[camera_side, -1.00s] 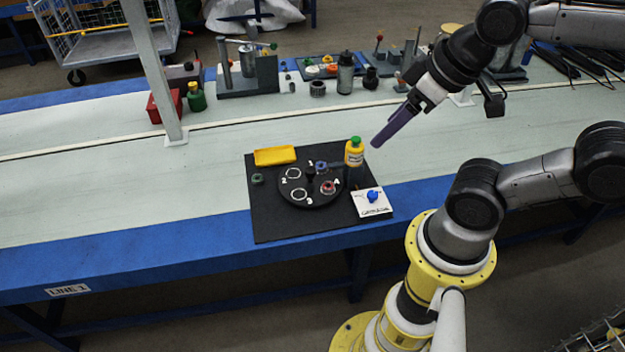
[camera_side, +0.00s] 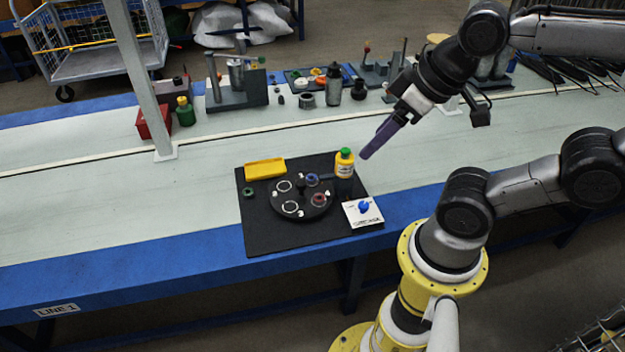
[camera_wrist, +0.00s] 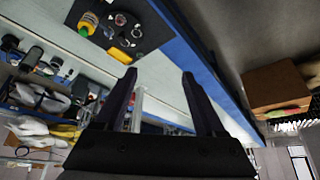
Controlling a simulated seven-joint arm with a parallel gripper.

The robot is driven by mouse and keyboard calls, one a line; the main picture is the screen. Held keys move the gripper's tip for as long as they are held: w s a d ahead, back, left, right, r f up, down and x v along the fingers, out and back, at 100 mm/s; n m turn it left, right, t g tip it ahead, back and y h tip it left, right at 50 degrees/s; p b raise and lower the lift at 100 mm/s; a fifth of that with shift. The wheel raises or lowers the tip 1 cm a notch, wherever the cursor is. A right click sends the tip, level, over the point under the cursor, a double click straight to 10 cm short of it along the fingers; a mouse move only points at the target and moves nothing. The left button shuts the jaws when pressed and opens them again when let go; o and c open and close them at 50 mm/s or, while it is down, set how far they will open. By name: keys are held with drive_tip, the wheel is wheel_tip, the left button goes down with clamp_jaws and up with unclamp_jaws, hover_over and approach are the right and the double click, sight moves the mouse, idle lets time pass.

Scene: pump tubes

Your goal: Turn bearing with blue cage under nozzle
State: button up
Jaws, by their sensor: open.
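A dark round turntable (camera_side: 281,207) with white rings lies on a black mat (camera_side: 262,237). A bearing with a blue cage (camera_side: 312,180) sits at its back right, and one with a red cage (camera_side: 319,199) at its right. A yellow bottle with a green cap (camera_side: 344,165) stands at the turntable's back right. A dark arm, seemingly the nozzle (camera_side: 327,177), reaches from it towards the blue-cage bearing; I cannot tell whether they line up. My gripper (camera_side: 364,156) is above the table, right of the bottle. Its fingers (camera_wrist: 158,77) are apart and empty in the wrist view.
A blue knob (camera_side: 364,207) on a white card is at the mat's front right. A yellow tray (camera_side: 265,168) and a green-caged bearing (camera_side: 249,192) are on the mat's left. A post (camera_side: 150,90) stands behind left. Tools and bottles line the back; the table left of the mat is clear.

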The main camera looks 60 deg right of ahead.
drive_tip(key=w+r+n+t, duration=0.1)
drive_tip(key=w+r, duration=0.2)
drive_tip(key=w, duration=0.1)
drive_tip(key=m+g, duration=0.1)
drive_tip(key=g, duration=0.6)
hover_over(301, 182)
wheel_tip(301, 182, down, 27)
wheel_tip(301, 182, down, 13)
drive_tip(key=shift+f, duration=0.2)
